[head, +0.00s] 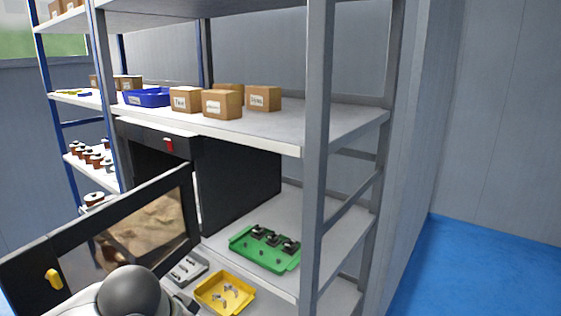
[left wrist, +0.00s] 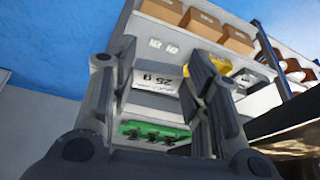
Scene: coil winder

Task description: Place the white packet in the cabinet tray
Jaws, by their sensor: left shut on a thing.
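The white packet (left wrist: 155,80), with dark printing, shows between the fingers of my left gripper (left wrist: 160,95) in the left wrist view. The gripper is shut on it. In the head view my left arm's rounded grey link is at the bottom, and the gripper and packet are not clearly visible. The black cabinet (head: 240,185) stands on the shelf rack with its windowed door (head: 185,205) swung open toward the lower left. The door hides much of its inside, and I cannot make out a tray in there. My right gripper is in neither view.
A green tray (head: 248,253) with black parts, a yellow tray (head: 247,303) with metal parts and a grey tray (head: 203,268) are right of the door. Cardboard boxes (head: 222,104) and a blue bin (head: 147,97) stand above. A rack post (head: 318,150) rises at right.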

